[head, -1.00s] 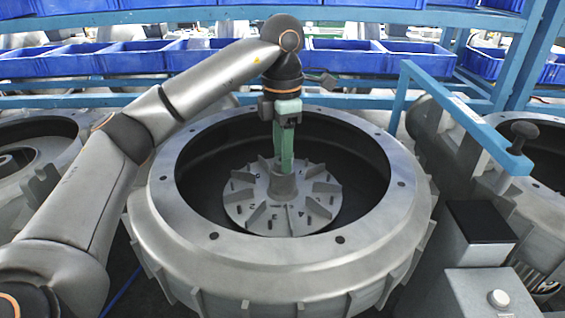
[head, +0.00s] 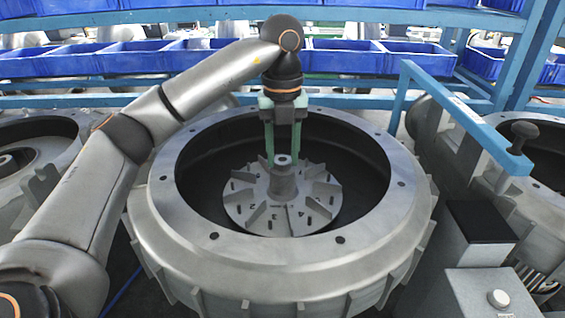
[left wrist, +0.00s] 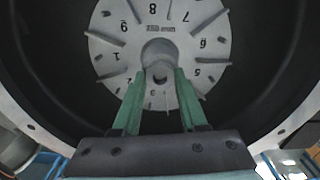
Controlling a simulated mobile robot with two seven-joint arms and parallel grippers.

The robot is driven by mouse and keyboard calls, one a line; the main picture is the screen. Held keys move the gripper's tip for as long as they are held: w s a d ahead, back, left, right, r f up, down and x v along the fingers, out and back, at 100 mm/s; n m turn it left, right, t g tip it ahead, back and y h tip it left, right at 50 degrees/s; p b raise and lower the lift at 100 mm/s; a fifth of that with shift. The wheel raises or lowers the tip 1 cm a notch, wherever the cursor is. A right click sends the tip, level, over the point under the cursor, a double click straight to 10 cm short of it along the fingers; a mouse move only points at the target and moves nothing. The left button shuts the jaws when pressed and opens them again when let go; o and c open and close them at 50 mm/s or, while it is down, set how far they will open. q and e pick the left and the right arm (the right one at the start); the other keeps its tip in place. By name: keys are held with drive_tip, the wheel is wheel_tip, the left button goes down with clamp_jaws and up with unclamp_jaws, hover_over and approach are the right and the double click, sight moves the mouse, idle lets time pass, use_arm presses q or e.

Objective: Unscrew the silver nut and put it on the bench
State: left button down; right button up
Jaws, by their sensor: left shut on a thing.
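The silver nut (head: 283,160) sits at the top of the hub in the middle of the numbered impeller (head: 240,205), inside the large grey blower housing (head: 180,262). My left gripper (head: 282,158) points down from above, with one green finger on each side of the nut. It is shut on the nut. In the left wrist view the fingertips (left wrist: 160,74) close around the nut (left wrist: 159,71) over the impeller hub, with the impeller's numbers around it (left wrist: 112,52). The thread under the nut is hidden. My right gripper is not in view.
The housing's wide rim surrounds the gripper. Blue bins (head: 345,58) stand on a rack behind. A blue frame (head: 455,110) with a dark knob and a grey box with a white button (head: 498,298) stand at right. Other housings flank this one.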

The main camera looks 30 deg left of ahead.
use_arm(q)
drive_tip(key=n, duration=0.6)
drive_tip(key=c, duration=0.7)
unclamp_jaws()
drive_tip(key=m, duration=0.5)
drive_tip(key=shift+m, duration=0.4)
drive_tip(key=m, duration=1.2)
drive_tip(key=shift+m, duration=0.3)
drive_tip(key=m, duration=0.7)
